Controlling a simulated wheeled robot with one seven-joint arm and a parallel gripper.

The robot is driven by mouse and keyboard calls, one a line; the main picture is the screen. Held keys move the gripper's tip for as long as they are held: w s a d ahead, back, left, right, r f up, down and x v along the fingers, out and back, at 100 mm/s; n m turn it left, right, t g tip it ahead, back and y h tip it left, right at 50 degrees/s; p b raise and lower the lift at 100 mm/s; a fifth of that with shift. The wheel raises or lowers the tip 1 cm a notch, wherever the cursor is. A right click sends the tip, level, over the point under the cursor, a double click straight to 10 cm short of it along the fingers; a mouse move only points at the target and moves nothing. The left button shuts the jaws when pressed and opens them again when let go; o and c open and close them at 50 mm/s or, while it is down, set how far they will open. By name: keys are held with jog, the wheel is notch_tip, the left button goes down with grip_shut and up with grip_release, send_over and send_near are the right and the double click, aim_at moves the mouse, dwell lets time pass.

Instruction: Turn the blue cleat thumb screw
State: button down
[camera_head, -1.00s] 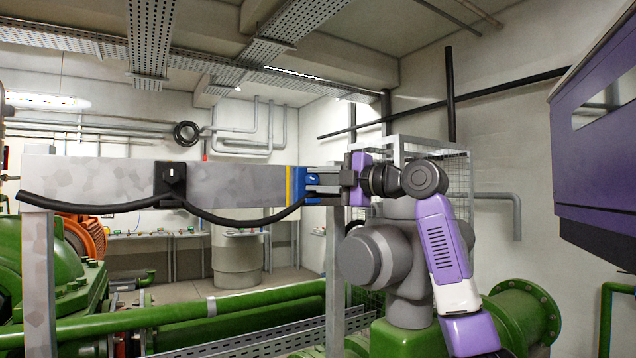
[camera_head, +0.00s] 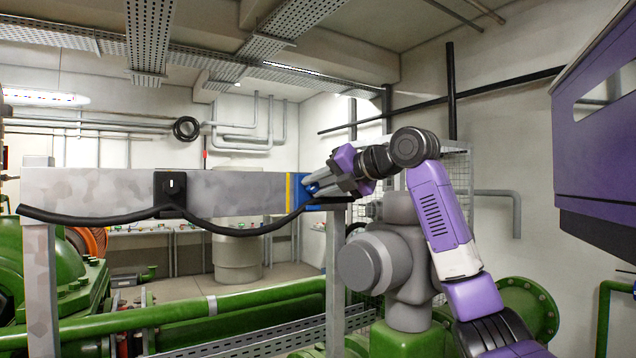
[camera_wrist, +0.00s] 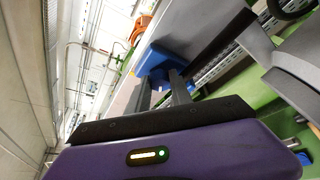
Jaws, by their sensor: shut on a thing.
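The blue cleat (camera_head: 296,203) sits at the right end of the grey beam, beside a yellow stripe. It also shows as a blue block (camera_wrist: 150,60) in the wrist view. My gripper (camera_head: 311,188) reaches it from the upper right, tilted, with its fingertips at the cleat's right side. In the wrist view my gripper's two grey fingers (camera_wrist: 172,76) run up to the blue part. The gripper is shut on the blue thumb screw, which the fingers mostly hide. Its turn angle cannot be read.
The grey beam (camera_head: 110,187) stands on posts. A black cable (camera_head: 105,217) sags below it, past a black cleat (camera_head: 170,190), to the blue cleat. Green pipes (camera_head: 230,308) run below. A purple cabinet (camera_head: 600,150) hangs at the right.

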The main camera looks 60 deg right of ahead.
jog(key=shift+n, duration=0.5)
jog(key=shift+f, duration=0.1)
jog(key=c, duration=1.1)
grip_release()
jog(key=shift+c, duration=0.2)
jog(key=b+v, duration=0.1)
jog(key=v, duration=0.6)
jog(key=shift+s+a+r, duration=0.25)
jog(key=shift+s, duration=0.05)
